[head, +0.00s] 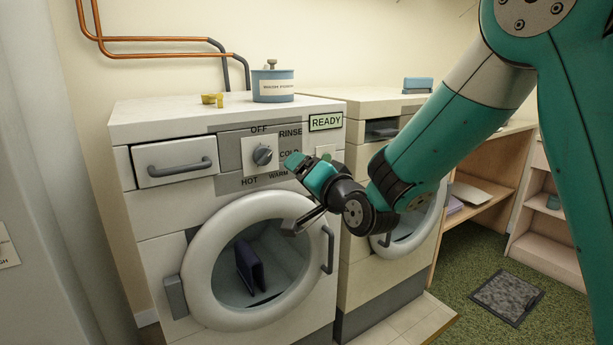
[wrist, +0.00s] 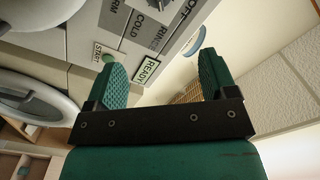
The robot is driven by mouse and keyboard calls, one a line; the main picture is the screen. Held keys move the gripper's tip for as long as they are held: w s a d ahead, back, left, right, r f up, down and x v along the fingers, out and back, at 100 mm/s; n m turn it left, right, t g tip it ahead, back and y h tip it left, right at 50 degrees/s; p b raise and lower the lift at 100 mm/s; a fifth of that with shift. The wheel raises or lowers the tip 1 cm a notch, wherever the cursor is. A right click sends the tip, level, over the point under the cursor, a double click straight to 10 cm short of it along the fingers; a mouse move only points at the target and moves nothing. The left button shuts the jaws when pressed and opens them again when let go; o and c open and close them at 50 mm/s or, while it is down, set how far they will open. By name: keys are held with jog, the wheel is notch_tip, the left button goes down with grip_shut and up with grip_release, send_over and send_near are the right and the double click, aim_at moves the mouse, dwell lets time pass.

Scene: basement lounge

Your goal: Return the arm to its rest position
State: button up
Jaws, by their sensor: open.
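My teal arm reaches in from the upper right of the head view, bent down toward the washer (head: 220,190). My gripper (head: 302,167) is in front of the washer's control panel, near its COLD and WARM labels. In the wrist view my gripper (wrist: 162,78) has its two teal fingers spread wide, with nothing between them. The READY label (wrist: 146,71) and the green START button (wrist: 108,58) show beyond the fingers. Whether a finger touches the panel cannot be told. The dial (head: 263,155) points up, near OFF.
The washer's round door (head: 200,243) is closed, with a dark purple item (head: 250,267) behind the glass. A second machine (head: 365,262) stands close on the right. A blue tin (head: 273,85) and a yellow object (head: 212,99) sit on top. A floor mat (head: 507,296) lies at right.

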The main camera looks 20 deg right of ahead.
jog(key=s+a+f+n+g, duration=0.2)
jog(key=s+n+g, duration=0.6)
jog(key=s, duration=0.8)
jog(key=s+a+f+n+g, duration=0.2)
jog(key=s+n+g, duration=0.55)
jog(key=s, duration=0.95)
notch_tip(320, 180, up, 16)
jog(key=m+g+p, duration=0.1)
jog(key=g+p, duration=0.1)
jog(key=p, duration=1.3)
jog(key=shift+s+d+f+p, duration=0.2)
jog(key=shift+s+d+p, duration=0.05)
jog(key=shift+d+p, duration=0.15)
